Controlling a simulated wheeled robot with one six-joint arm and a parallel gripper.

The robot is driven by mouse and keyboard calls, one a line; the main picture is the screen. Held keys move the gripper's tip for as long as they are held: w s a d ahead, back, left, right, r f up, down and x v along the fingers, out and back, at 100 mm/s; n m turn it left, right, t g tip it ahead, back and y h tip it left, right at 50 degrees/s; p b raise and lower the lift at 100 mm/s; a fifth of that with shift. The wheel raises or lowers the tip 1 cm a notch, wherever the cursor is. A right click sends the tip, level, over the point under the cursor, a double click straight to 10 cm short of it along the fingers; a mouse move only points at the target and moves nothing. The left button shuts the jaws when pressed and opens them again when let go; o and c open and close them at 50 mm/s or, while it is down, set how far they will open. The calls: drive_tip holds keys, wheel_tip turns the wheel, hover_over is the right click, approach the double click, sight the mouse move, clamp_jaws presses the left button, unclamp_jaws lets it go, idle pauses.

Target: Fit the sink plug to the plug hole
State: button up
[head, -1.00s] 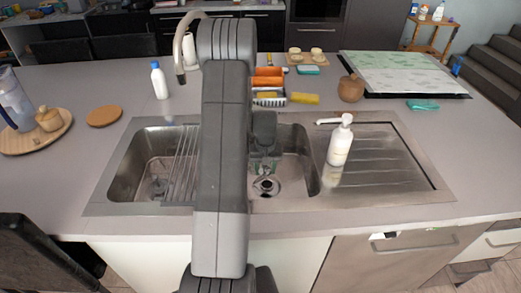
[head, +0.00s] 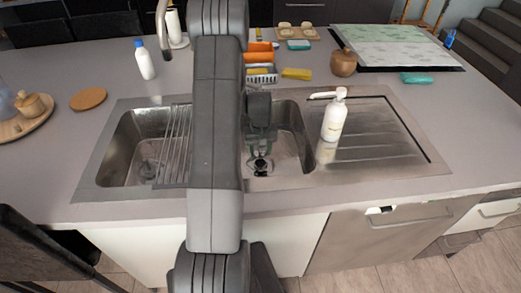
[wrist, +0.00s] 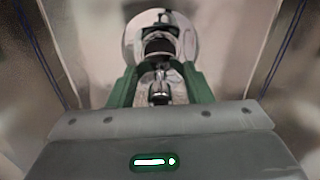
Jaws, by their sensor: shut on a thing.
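The sink plug (wrist: 160,46), dark with a shiny metal stem, is between the green fingers of my gripper (wrist: 160,88) in the wrist view. My gripper is shut on it. The bright round metal rim of the plug hole (wrist: 132,40) shows behind the plug and is partly covered by it. In the head view my gripper (head: 260,146) is down inside the right sink basin. The plug (head: 260,166) shows dark just below the fingers, over the plug hole area. I cannot tell whether the plug touches the hole or sits in it.
A white pump bottle (head: 333,118) stands on the drainer, right of the basin. A sponge caddy (head: 262,74) and the tap (head: 162,25) are behind the sink. My arm hides the middle.

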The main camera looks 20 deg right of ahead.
drive_tip(key=shift+f+b, duration=0.9)
drive_tip(key=shift+f, duration=0.5)
drive_tip(key=shift+f+b, duration=0.9)
drive_tip(key=shift+f, duration=0.1)
drive_tip(key=o, duration=1.1)
drive_tip(key=shift+s, duration=0.1)
drive_tip(key=shift+c, duration=0.2)
wheel_tip(320, 180, up, 14)
drive_tip(key=shift+f+b, duration=0.1)
drive_tip(key=shift+b, duration=0.4)
